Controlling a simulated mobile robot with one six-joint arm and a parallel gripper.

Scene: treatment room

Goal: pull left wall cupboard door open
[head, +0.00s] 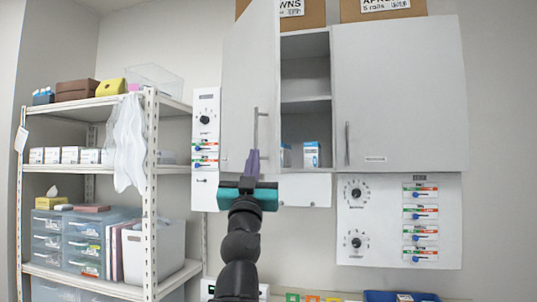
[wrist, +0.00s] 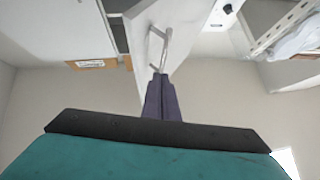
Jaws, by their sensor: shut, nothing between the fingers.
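The left wall cupboard door (head: 240,85) stands ajar, swung out to the left, with the cupboard's inside showing to its right. Its bar handle (head: 256,128) is upright near the door's free edge. My gripper (head: 253,158) is at the lower end of the handle, with its purple fingers pointing up. In the wrist view the fingers (wrist: 162,80) are closed together with nothing between them. There the handle (wrist: 161,46) and the door (wrist: 146,32) lie just beyond the fingertips. I cannot tell whether the fingertips touch the handle.
The right cupboard door (head: 397,95) is shut. Small boxes (head: 312,154) stand inside the open cupboard. Cardboard boxes (head: 382,10) sit on top. A wall panel with dials (head: 399,220) is below right. A loaded shelf rack (head: 150,200) stands left of the cupboard.

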